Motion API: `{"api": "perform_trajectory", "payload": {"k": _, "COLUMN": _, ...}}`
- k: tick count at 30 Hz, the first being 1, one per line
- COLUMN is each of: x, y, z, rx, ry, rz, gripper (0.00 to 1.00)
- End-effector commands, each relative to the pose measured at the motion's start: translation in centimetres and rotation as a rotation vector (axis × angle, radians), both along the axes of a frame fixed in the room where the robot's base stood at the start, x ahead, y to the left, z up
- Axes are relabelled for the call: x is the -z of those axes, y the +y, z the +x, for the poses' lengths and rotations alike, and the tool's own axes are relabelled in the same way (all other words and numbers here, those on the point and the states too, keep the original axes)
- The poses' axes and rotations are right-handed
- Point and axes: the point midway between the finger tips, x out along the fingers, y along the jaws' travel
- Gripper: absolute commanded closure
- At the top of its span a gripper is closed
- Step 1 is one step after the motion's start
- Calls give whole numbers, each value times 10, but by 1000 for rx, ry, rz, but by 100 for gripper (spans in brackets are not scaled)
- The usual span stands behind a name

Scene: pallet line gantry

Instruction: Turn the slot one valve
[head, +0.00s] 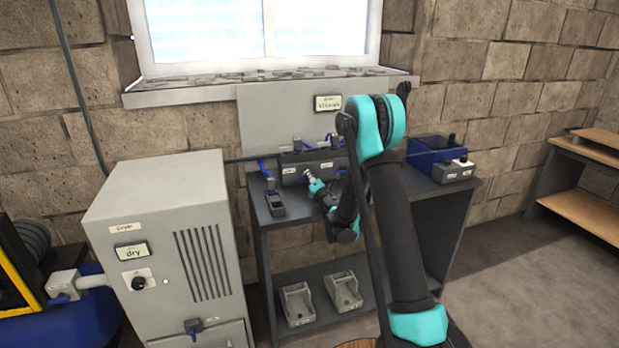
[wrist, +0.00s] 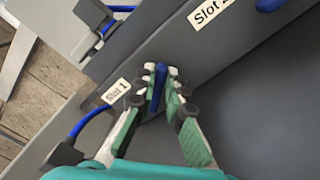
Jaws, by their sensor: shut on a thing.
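The slot one valve is a blue handle (wrist: 158,90) on the front of a dark grey panel, beside a white label (wrist: 116,92) reading "Slot 1". My gripper (wrist: 160,78) is around this handle in the wrist view, with its fingertips shut on it. The handle stands about upright in that picture; its lower part is partly hidden by the fingers. In the head view my gripper (head: 309,178) reaches the front of the dark manifold box (head: 290,172) on the bench, and the handle is too small to make out there.
A "Slot 2" label (wrist: 210,12) and another blue handle (wrist: 268,4) are on the same panel. A grey dryer cabinet (head: 165,240) stands left of the bench. A blue bin (head: 425,155) sits at the bench's right end. Two grey trays (head: 343,291) lie on the lower shelf.

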Motion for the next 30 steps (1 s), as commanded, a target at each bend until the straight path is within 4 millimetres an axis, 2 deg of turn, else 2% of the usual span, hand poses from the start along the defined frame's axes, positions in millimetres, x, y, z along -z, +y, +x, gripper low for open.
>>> {"api": "perform_trajectory", "payload": {"k": 15, "x": 7, "y": -4, "z": 0, "rx": 1, "ry": 138, "rz": 423, "gripper": 100}}
{"api": "perform_trajectory", "payload": {"k": 30, "x": 10, "y": -4, "z": 0, "rx": 2, "ry": 195, "rz": 599, "gripper": 100}}
